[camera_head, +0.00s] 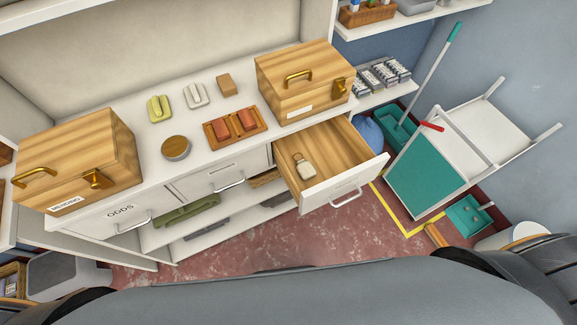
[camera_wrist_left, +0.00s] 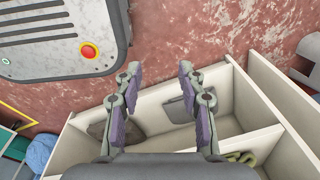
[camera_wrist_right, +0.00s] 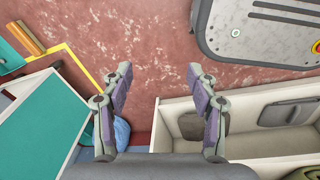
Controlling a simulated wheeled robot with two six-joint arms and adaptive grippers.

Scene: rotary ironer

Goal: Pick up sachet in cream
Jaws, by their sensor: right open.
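A cream sachet (camera_head: 306,169) with a small brown loop lies in the open drawer (camera_head: 332,147), near its left side. In the head view neither gripper shows. My left gripper (camera_wrist_left: 160,74) is open and empty in the left wrist view, above the floor beside the shelf unit. My right gripper (camera_wrist_right: 160,72) is open and empty in the right wrist view, also over the floor near the shelf unit. The sachet is in neither wrist view.
The counter holds two wooden boxes (camera_head: 303,78), a tray with two reddish blocks (camera_head: 234,125), a round tin (camera_head: 176,147), and pale green (camera_head: 159,108) and off-white (camera_head: 196,95) items. A teal-topped cart (camera_head: 425,165) stands right of the drawer. Open floor lies in front.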

